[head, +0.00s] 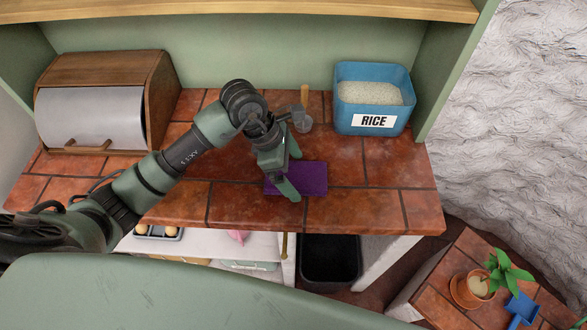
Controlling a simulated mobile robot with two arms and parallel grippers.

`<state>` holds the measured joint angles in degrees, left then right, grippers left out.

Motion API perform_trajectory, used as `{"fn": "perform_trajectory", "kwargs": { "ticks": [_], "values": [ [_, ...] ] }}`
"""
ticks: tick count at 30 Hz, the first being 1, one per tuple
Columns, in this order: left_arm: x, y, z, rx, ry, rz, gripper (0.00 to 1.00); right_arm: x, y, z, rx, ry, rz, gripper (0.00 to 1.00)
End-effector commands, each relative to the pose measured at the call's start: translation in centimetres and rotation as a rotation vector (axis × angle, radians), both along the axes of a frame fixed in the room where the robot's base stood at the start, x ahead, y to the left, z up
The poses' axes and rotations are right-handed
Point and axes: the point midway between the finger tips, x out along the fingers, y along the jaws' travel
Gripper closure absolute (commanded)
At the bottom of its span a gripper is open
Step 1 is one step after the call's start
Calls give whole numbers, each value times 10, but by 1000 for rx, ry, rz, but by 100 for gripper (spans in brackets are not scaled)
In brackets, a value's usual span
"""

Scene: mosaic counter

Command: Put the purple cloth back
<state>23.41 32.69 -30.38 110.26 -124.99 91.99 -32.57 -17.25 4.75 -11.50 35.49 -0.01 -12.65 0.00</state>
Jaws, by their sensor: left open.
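The purple cloth (312,179) lies flat on the red-brown tiled counter, toward its front edge. My left gripper (293,178) comes in from the left and hangs low over the left part of the cloth. Its fingers are apart, one over the cloth's left side and one just behind it. I cannot tell whether the fingers touch the cloth. The gripper hides part of the cloth's left end. My right gripper is not in the picture.
A blue rice bin (352,124) stands at the back right of the counter (375,210). A scoop (302,122) lies behind my gripper. A wooden bread box (160,90) stands at the left. Below are a black bin (330,262) and a side table with a potted plant (468,290).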

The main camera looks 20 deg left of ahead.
Motion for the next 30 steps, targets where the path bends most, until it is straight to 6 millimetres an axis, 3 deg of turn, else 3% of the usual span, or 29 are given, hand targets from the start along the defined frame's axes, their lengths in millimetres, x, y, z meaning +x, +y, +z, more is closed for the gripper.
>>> {"fn": "perform_trajectory", "kwargs": {
  "ticks": [12,18,30],
  "values": [
    [-7,32,76,2,-8,1,2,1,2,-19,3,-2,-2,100],
    [-10,41,103,0,-5,1,2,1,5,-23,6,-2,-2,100],
    [-12,44,111,0,-1,0,2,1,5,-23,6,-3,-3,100]
  ]
}}
